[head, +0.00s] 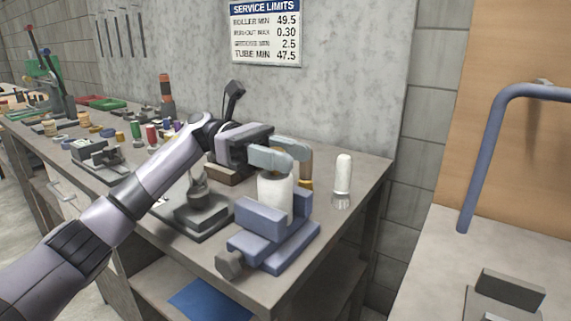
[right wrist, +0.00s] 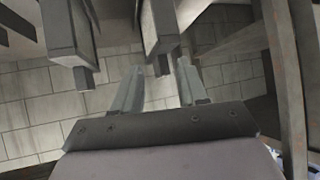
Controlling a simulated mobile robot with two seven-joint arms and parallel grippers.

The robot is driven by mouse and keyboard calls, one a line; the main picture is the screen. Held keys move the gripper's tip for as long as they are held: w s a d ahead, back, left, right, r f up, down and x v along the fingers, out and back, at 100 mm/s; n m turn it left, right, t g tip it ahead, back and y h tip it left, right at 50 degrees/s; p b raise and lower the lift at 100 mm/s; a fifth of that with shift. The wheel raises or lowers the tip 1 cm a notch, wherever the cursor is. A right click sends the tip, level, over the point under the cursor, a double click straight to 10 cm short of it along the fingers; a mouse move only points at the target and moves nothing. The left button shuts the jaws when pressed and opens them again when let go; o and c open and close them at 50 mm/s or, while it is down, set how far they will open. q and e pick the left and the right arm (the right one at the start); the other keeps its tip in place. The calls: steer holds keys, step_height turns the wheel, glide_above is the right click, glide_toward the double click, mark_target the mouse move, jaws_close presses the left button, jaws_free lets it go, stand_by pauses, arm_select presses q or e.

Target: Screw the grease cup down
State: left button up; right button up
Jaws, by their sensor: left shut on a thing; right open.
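A blue vise (head: 270,235) stands at the near right corner of the workbench. A white cylindrical body (head: 275,192) stands upright in its jaws. My left gripper (head: 280,160) is at the top of this body, with its grey fingers shut on a small brass-coloured part, which looks like the grease cup (head: 273,174). The fingers hide most of the cup, so I cannot tell how far it sits in the body. My right gripper (right wrist: 160,66) is open and empty in the right wrist view, away from the vise, with a block wall behind it.
A white-handled brush (head: 342,178) stands right of the vise. A dark grey fixture (head: 203,212) is left of it. Several small coloured parts lie farther left along the bench (head: 350,205). A blue tube rail (head: 480,150) rises at the right. Dark bars crowd the right wrist view.

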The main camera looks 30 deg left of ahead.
arm_select(q)
steer(key=shift+s+a+m+g+y+b, duration=0.15)
steer(key=shift+m+g+y+b, duration=0.4)
steer(key=shift+m+g, duration=0.8)
steer(key=shift+s+d+m+g+y+b, duration=0.1)
steer(key=shift+s+m+g+y+b, duration=0.15)
steer(key=shift+m+g+y, duration=1.05)
arm_select(e)
steer(key=shift+f, duration=1.1)
arm_select(q)
steer(key=shift+a+n+g+h, duration=0.1)
steer(key=shift+n+g+h, duration=0.25)
steer(key=shift+g+h, duration=0.3)
arm_select(e)
steer(key=shift+s+f, duration=0.1)
steer(key=shift+s, duration=0.05)
arm_select(q)
steer(key=o, duration=1)
steer(key=shift+c, duration=0.2)
step_height(320, 180, up, 20)
steer(key=p, duration=0.9)
steer(key=shift+p, duration=0.3)
arm_select(e)
step_height(320, 180, up, 8)
steer(key=d, duration=0.1)
steer(key=shift+s+f, duration=0.15)
steer(key=shift+s, duration=0.05)
steer(key=shift+f, duration=0.1)
